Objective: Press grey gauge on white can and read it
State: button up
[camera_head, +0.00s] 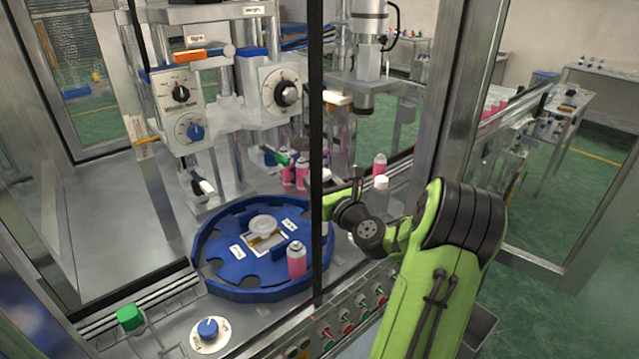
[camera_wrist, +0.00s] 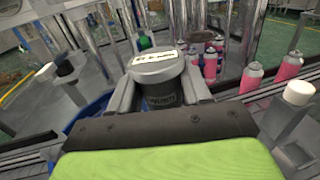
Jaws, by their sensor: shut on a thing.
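My gripper (camera_wrist: 163,100) is shut on a grey gauge (camera_wrist: 161,73), a dark round body with a pale grey top and a white label, seen in the wrist view. The label is too small to read. In the head view, the dark frame post partly hides my gripper, and the gauge cannot be made out. A white-topped item (camera_head: 381,184) stands on a grey body just right of my wrist. A similar white top (camera_wrist: 298,92) shows right of my gripper in the wrist view, apart from the gauge. I cannot tell whether this is the white can.
A blue rotary table (camera_head: 212,262) holds one pink can (camera_head: 296,260). Machine heads with dials (camera_head: 283,92) stand behind it. Several pink cans (camera_wrist: 288,66) stand behind and right of my gripper. A vertical dark post (camera_head: 316,150) and knobs (camera_head: 352,318) line the front.

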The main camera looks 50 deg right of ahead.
jog(key=shift+w+f+b, duration=0.2)
jog(key=shift+f+b, duration=0.85)
jog(key=shift+f, duration=0.1)
jog(key=shift+s+f+b, duration=0.1)
jog(key=shift+f+b, duration=0.7)
jog(key=shift+b, duration=0.1)
jog(key=shift+f, duration=0.45)
jog(key=shift+p, duration=0.35)
jog(key=shift+f+b, duration=0.8)
jog(key=shift+f, duration=0.2)
dwell(0.4)
notch_tip(320, 180, up, 5)
jog(key=p, duration=0.5)
jog(key=shift+r+p, duration=0.1)
jog(key=shift+p, duration=0.3)
